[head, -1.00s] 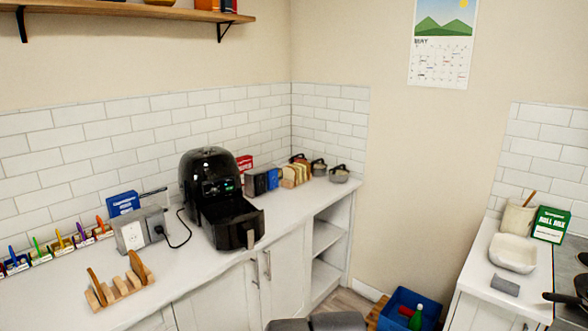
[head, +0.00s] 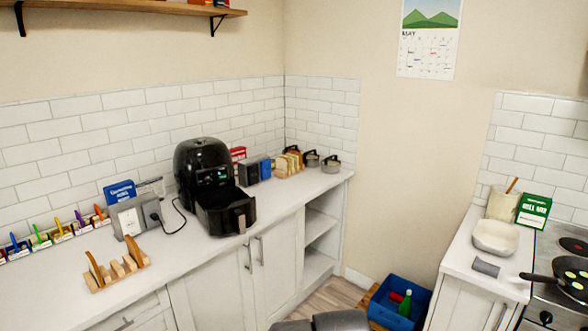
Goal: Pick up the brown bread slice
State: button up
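A wooden rack (head: 104,283) stands on the left counter near the front. Upright brown slices stand in it: one thin brown slice (head: 95,266) at its left and a wider brown slice (head: 135,249) at its right. A second rack of bread slices (head: 288,163) stands farther back, with pale faces and brown crusts. I cannot tell for certain which is the brown bread slice. My gripper is not in view; only a dark grey part of my own body shows at the bottom edge.
An air fryer (head: 203,185) with its drawer pulled out stands between the racks. A grey toaster (head: 133,217) with a cord is behind the front rack. A blue crate (head: 398,305) is on the floor. A pan (head: 567,283) sits on the stove at right.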

aim_at(134, 248)
jog(key=u, duration=1.25)
